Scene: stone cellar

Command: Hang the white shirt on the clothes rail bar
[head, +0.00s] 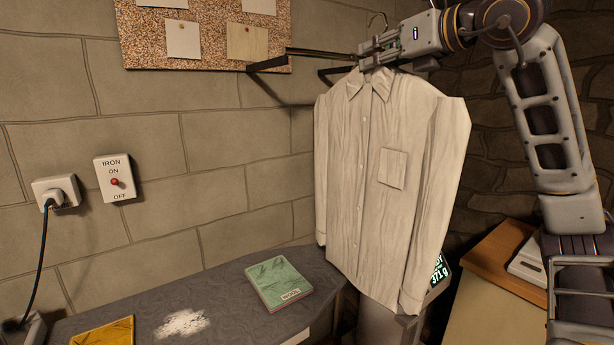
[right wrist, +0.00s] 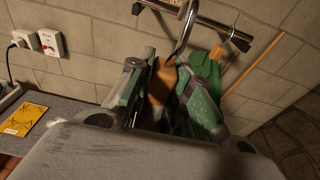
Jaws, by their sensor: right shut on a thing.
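The white shirt (head: 345,195) hangs upright, buttoned, with a chest pocket, in the head view. My right gripper (head: 368,52) is shut on the wooden hanger (right wrist: 161,84) at the top of the shirt. The hanger's metal hook (head: 377,19) sticks up above the fingers and also shows in the right wrist view (right wrist: 186,30). The dark clothes rail bar (head: 318,52) is by the wall, left of the gripper, and crosses near the hook in the right wrist view (right wrist: 208,23). I cannot tell whether hook and bar touch. My left gripper is out of view.
A dark table (head: 225,310) stands below, with a green book (head: 279,282), a white powdery patch (head: 182,322) and a yellow item (head: 105,334). An iron switch (head: 114,178) and a plugged socket (head: 55,193) are on the wall. A cork board (head: 207,35) hangs beside the rail.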

